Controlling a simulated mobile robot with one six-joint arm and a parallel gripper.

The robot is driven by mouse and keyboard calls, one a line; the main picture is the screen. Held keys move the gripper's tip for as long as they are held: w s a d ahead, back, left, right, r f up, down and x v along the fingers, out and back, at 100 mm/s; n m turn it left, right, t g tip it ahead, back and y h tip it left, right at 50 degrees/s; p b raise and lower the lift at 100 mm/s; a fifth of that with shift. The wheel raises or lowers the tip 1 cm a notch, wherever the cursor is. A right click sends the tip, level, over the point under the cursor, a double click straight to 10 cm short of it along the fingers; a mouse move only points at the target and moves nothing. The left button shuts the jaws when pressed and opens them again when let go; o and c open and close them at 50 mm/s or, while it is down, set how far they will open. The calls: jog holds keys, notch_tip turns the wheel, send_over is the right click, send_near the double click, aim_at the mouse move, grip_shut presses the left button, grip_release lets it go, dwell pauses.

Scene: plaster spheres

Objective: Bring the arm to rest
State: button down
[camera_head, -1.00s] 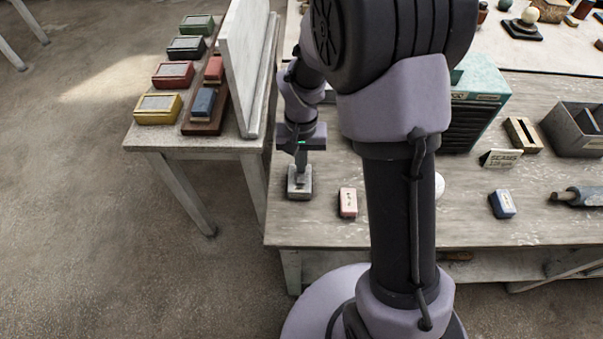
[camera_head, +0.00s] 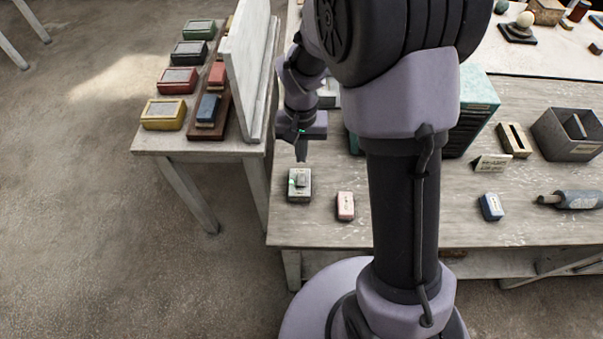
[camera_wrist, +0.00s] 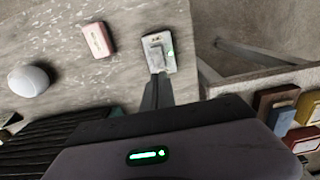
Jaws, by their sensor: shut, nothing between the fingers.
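My gripper (camera_head: 301,152) is shut and empty, pointing down above the left end of the workbench (camera_head: 290,226). It is a little above and behind a small pale box with a grey block on top (camera_head: 299,187). In the wrist view the dark fingers of my gripper (camera_wrist: 157,92) are together and point toward that box (camera_wrist: 160,52). My arm is bent, and its dark column hides part of the bench in the head view.
A pink block (camera_head: 345,206) lies right of the pale box. A white sphere (camera_wrist: 28,80) shows in the wrist view. An upright white board (camera_head: 245,75) stands left of my gripper, on a side table with coloured boxes (camera_head: 163,114). A blue block (camera_head: 491,207) lies right.

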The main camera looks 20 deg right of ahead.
jog(key=shift+f, duration=0.1)
jog(key=s+a+r+t+y+b, duration=0.1)
jog(key=s+a+r+t+b, duration=0.1)
jog(key=s+r, duration=0.6)
jog(key=s+a+r+t+y+b, duration=0.1)
jog(key=s+a+r+t+b, duration=0.1)
jog(key=s+r, duration=0.5)
jog(key=s+t+b, duration=0.1)
jog(key=s, duration=0.3)
jog(key=shift+r+m+t, duration=0.4)
